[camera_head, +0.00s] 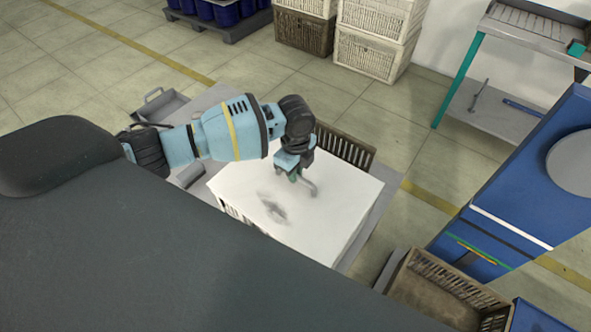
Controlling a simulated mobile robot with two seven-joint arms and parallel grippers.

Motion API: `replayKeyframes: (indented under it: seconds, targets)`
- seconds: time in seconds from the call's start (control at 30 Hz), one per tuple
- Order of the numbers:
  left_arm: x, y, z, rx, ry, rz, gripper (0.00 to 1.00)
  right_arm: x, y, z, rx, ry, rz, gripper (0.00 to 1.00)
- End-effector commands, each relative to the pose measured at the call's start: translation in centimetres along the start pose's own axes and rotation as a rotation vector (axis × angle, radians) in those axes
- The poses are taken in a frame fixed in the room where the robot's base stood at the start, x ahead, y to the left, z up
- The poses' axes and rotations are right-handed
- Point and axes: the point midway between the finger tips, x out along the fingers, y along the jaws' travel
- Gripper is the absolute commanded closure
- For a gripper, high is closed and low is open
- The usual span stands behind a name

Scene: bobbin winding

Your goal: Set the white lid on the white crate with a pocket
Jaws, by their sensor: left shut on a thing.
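The white lid (335,205) shows as a broad, flat white top with a grey smudge left of its middle. My left gripper (302,184) comes down over it from the upper left and is shut on it at a small grey handle-like part. Below the lid's left edge, a slotted side of the white crate (240,216) shows. The lid covers most of the crate, and the pocket cannot be made out. I cannot tell whether the lid rests fully on the crate or sits slightly above it. My right gripper is not in view.
A brown slatted crate (345,148) stands right behind the white one. Another brown crate (440,290) is at the lower right. A grey tray (160,106) lies at the left. A blue machine (520,205) stands at the right. Stacked crates (372,50) are at the back.

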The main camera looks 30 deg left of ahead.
Motion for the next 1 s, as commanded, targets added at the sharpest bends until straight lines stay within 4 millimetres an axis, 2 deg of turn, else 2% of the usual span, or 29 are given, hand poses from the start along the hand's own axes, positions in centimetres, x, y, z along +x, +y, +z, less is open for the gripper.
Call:
replayKeyframes:
  seconds: [0.13, 0.17, 0.33, 0.7, 1.0]
  targets:
    - [-0.1, -0.1, 0.0, 0.000, 0.000, -0.002, 1.00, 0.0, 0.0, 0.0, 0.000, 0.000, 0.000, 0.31]
    - [-0.1, -0.1, 0.0, 0.000, 0.000, -0.002, 0.83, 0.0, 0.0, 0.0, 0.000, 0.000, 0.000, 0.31]
    - [-0.1, 0.0, 0.0, 0.000, 0.000, -0.001, 0.61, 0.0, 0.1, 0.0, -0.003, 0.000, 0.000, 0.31]
    - [-0.1, 0.0, 0.0, 0.000, 0.000, 0.000, 0.61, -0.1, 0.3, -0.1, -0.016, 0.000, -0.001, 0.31]
    - [-5.0, -0.1, 0.0, 0.001, 0.000, -0.005, 0.61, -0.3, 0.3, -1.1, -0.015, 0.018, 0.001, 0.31]
